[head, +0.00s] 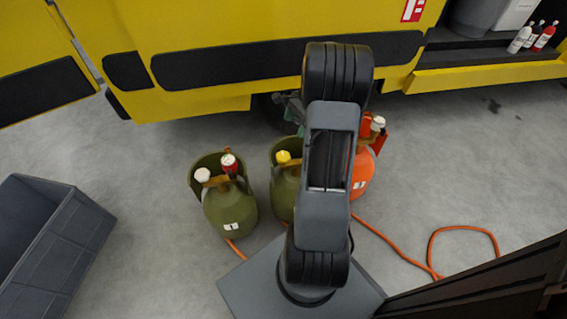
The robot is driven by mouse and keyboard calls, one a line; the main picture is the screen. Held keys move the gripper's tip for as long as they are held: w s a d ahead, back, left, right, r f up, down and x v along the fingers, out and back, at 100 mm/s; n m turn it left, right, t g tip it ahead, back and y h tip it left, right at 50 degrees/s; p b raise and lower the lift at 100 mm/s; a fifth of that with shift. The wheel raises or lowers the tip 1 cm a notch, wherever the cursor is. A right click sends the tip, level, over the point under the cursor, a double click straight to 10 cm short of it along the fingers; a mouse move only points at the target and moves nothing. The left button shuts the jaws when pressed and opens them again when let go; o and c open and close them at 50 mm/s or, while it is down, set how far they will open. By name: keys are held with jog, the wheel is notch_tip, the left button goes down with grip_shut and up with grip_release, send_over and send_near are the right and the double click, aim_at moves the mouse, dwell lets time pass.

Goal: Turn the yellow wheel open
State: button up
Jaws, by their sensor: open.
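The yellow wheel (283,157) sits on top of the middle olive-green cylinder (284,195). My arm covers the right side of that cylinder. My gripper (289,106) shows only in part, left of my upper arm link and beyond the yellow wheel in the picture, near the yellow vehicle's lower edge. It is open and apart from the wheel. My arm hides most of it, and its fingertips are not clear.
Another olive-green cylinder (230,208), with red and white tops, stands left. An orange cylinder (362,172) stands right, partly behind my arm. An orange hose (400,259) lies on the floor. A grey crate (60,240) is at left. The yellow vehicle (215,60) closes off the back.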

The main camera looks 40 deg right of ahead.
aim_at(283, 155)
jog(key=b+x, duration=0.1)
jog(key=x, duration=0.3)
jog(key=b+x, duration=0.2)
jog(key=x, duration=0.3)
jog(key=d+b+x, duration=0.1)
jog(key=b+x, duration=0.1)
jog(key=x, duration=0.3)
jog(key=shift+a+f, duration=0.15)
jog(key=shift+f, duration=0.3)
jog(key=c, duration=0.9)
